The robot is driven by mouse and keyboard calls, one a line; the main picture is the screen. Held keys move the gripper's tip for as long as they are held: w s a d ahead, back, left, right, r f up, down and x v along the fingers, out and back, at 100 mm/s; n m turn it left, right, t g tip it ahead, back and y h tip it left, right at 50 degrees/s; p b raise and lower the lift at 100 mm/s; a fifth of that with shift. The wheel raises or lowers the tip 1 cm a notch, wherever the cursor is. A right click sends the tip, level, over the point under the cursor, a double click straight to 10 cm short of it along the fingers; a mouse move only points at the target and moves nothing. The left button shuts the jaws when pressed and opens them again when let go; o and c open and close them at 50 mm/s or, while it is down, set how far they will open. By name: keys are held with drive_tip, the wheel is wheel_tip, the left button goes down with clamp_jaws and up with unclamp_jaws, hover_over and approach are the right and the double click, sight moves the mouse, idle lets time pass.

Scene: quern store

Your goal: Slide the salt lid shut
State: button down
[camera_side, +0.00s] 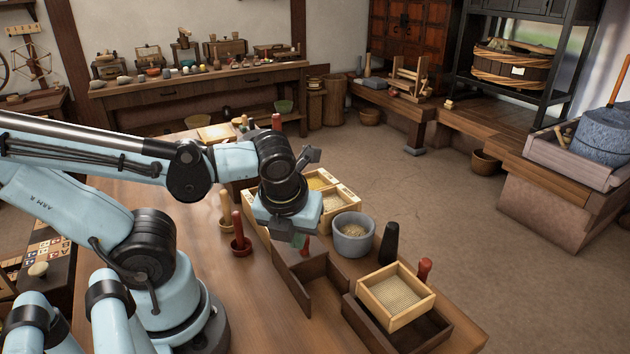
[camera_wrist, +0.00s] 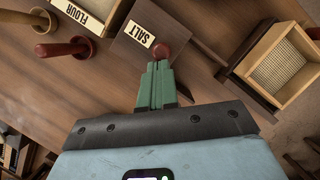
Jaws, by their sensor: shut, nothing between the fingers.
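The salt lid (camera_wrist: 130,52) is a dark brown panel with a cream SALT label and a round red knob (camera_wrist: 160,51) near its edge. In the side view the dark salt box (camera_side: 318,287) stands on the bench, with part of its inside uncovered. My gripper (camera_wrist: 157,70) has its green fingers together and empty, with the tips at the knob. I cannot tell whether they touch it. In the side view my gripper (camera_side: 299,240) is low over the box's far end and hides most of the lid there.
A light wooden sieve (camera_side: 396,296) sits on a dark tray (camera_side: 432,331) at right. A grey stone bowl (camera_side: 352,241) and black pestle (camera_side: 389,244) stand behind the box. A FLOUR-labelled box (camera_wrist: 82,14) is beside the lid.

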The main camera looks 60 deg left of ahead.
drive_tip(key=shift+s+a, duration=0.1)
idle(0.4)
drive_tip(key=v, duration=1.2)
drive_tip(key=w+f+n+t+h, duration=0.1)
drive_tip(key=w+n, duration=0.4)
drive_tip(key=n, duration=0.8)
drive_tip(key=w+a+f+n+t+h, duration=0.1)
drive_tip(key=w+f+n+t, duration=0.2)
drive_tip(key=n, duration=1.1)
wheel_tip(320, 180, down, 3)
drive_tip(key=shift+w+f+h, duration=0.1)
drive_tip(key=shift+w+h, duration=0.3)
drive_tip(key=shift+w, duration=0.55)
